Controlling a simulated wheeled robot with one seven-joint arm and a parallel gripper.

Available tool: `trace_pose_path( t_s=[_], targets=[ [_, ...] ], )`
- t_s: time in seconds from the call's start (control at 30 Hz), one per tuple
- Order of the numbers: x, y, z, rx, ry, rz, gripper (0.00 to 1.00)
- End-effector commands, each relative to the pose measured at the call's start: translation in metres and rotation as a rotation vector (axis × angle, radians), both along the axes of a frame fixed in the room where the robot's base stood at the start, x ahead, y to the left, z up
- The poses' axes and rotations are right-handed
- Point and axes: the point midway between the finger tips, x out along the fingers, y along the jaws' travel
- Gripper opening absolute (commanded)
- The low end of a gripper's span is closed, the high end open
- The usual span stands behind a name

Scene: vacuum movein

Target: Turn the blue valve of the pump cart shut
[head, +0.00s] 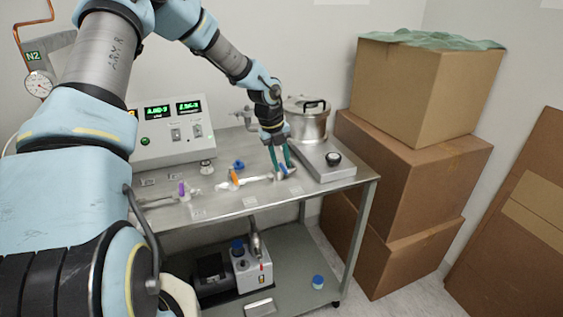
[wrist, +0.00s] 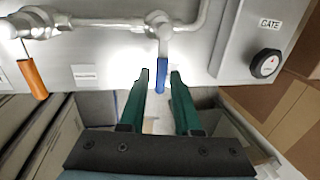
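The blue valve handle (wrist: 162,75) sits on a pipe fitting on the pump cart and points down toward my gripper in the wrist view. In the head view the blue valve (head: 283,169) is at the right end of the pipe on the cart top. My gripper (wrist: 161,78) has two green fingers, open, one on each side of the blue handle. In the head view my gripper (head: 281,166) reaches down at the valve.
An orange valve handle (wrist: 33,79) is left of the blue one. A purple handle (head: 182,189) is farther left. A gate box with a black knob (head: 332,159) and a steel pot (head: 306,118) stand close by. Cardboard boxes (head: 415,170) stack to the right of the cart.

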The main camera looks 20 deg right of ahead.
Motion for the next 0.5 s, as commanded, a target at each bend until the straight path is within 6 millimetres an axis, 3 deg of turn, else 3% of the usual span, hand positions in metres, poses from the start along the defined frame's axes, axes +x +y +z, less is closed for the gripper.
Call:
trace_pose_path(
  t_s=[0.13, 0.5],
  targets=[
    [-0.0001, -0.0002, 0.0000, 0.000, 0.000, 0.000, 0.48],
    [0.0010, 0.0017, 0.0092, -0.002, -0.003, 0.003, 0.48]
  ],
)
